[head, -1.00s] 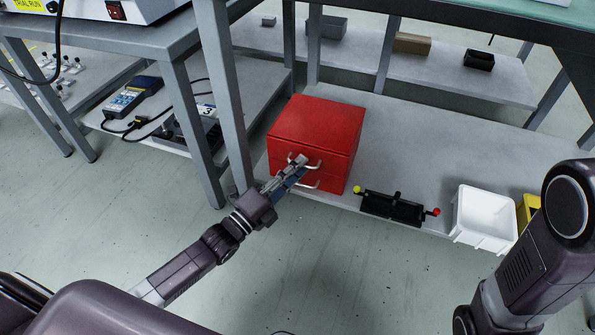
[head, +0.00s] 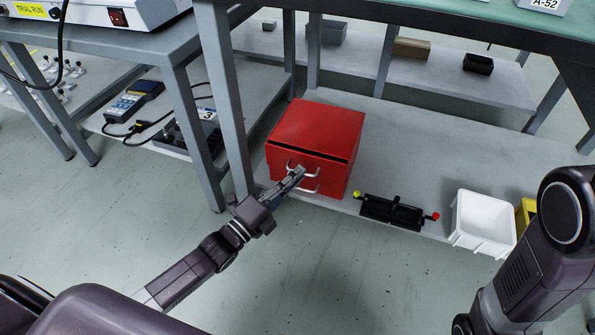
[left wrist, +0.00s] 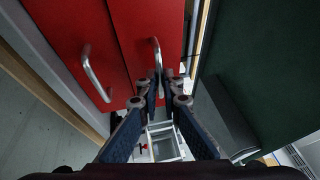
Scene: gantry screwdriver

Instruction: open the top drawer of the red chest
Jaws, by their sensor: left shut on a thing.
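The red chest (head: 318,128) stands on the grey lower shelf, with two drawers with silver handles on its front. A dark gap shows along the upper edge of the top drawer (head: 288,157), so it stands slightly open. My left gripper (head: 299,174) is at the chest front, shut on the top drawer's handle. In the left wrist view my left gripper (left wrist: 160,88) has its fingertips at the top handle (left wrist: 156,55). The lower handle (left wrist: 95,74) is free beside it. The drawer's inside is hidden. My right gripper is not in view.
A black fixture (head: 392,211) with a yellow and a red knob lies right of the chest. A white bin (head: 482,224) stands farther right. A table leg (head: 228,120) stands close left of the chest. The floor in front (head: 330,270) is clear.

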